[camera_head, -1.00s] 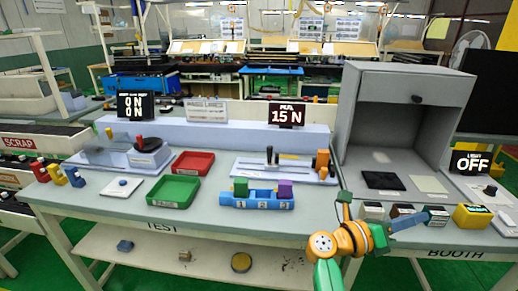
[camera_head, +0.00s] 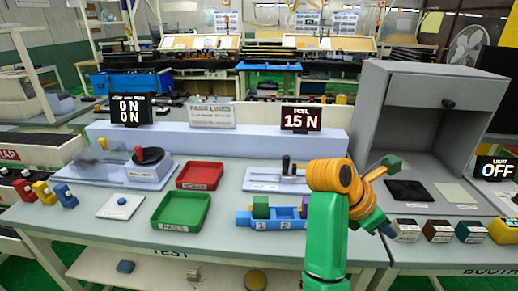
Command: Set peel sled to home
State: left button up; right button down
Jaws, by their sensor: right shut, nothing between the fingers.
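The peel sled's black upright handle (camera_head: 286,164) stands on the pale peel rig (camera_head: 262,180), below the display (camera_head: 300,119) reading PEEL 15 N. The rig's right part is hidden behind my right arm, so I cannot tell the sled's full position. My right gripper (camera_head: 388,231) is shut and empty, beyond the orange wrist, near the bench's right side by the small labelled boxes. It is apart from the handle. My left gripper is out of view.
A blue numbered fixture (camera_head: 283,223) holds a green block (camera_head: 260,207) and a partly hidden purple block. Red (camera_head: 200,176) and green (camera_head: 181,211) trays lie to the left. A grey booth (camera_head: 425,110) stands at right, with labelled boxes (camera_head: 437,230) in front.

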aim_at(287, 175)
jog(key=i+j, duration=0.6)
jog(key=j, duration=0.15)
jog(key=i+j, duration=0.6)
jog(key=j, duration=0.15)
